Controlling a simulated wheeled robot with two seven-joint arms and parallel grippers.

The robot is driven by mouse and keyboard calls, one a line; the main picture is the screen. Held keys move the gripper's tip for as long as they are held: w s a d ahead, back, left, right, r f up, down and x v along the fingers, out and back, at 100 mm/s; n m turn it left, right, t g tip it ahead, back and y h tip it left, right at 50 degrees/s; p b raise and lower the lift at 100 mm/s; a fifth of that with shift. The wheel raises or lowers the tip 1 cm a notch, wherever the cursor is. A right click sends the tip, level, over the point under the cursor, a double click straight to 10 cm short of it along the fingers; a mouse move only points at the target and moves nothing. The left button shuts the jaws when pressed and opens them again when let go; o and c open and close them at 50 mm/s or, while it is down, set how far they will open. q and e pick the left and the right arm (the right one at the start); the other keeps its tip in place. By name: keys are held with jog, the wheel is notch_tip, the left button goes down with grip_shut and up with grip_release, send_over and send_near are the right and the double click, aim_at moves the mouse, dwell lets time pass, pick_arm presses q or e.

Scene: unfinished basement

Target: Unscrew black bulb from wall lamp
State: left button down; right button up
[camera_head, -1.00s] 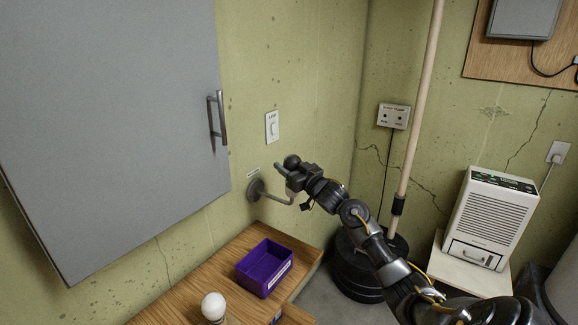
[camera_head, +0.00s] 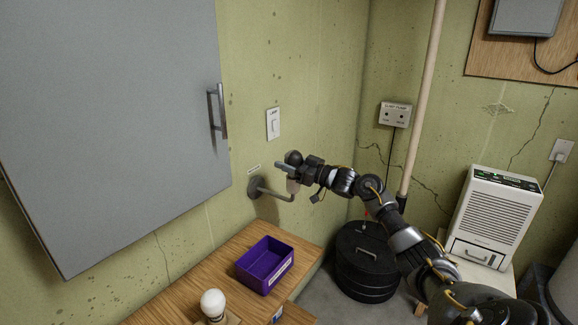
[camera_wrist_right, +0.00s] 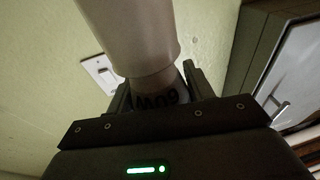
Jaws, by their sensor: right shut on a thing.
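The wall lamp (camera_head: 254,188) is a round grey mount with a curved arm ending in an upright pale socket. The black bulb (camera_head: 294,157) is a dark ball on top of the socket. My right gripper (camera_head: 284,166) is shut on the bulb, reaching it from the right. In the right wrist view the pale socket (camera_wrist_right: 130,38) fills the top middle. The bulb's neck (camera_wrist_right: 157,100), with dark upside-down lettering, lies between the fingers. The gripper hides most of the bulb there, and I cannot tell how far it is threaded. My left gripper is out of view.
A purple bin (camera_head: 266,264) stands on the wooden bench (camera_head: 205,275) below the lamp. A white bulb (camera_head: 213,304) stands at its front. A grey cabinet (camera_head: 110,120) hangs left, and a light switch (camera_head: 273,124) is above the lamp. A black drum (camera_head: 362,262) stands on the floor.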

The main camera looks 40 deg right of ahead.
jog(key=shift+a+n+g+y+b, duration=0.1)
jog(key=shift+n+g+y+b, duration=0.8)
jog(key=shift+y, duration=0.4)
jog(key=shift+s+a+n+g+y+b, duration=0.1)
jog(key=shift+n+g+y+b, duration=0.6)
jog(key=shift+b, duration=0.45)
jog(key=shift+s+a+n+g+y+b, duration=0.1)
jog(key=shift+n+g+y+b, duration=0.4)
jog(key=shift+y+b, duration=0.5)
jog(key=shift+f+b, duration=0.1)
jog(key=shift+b, duration=0.2)
jog(key=shift+a+g, duration=0.15)
jog(key=shift+g, duration=0.15)
jog(key=shift+w, duration=0.1)
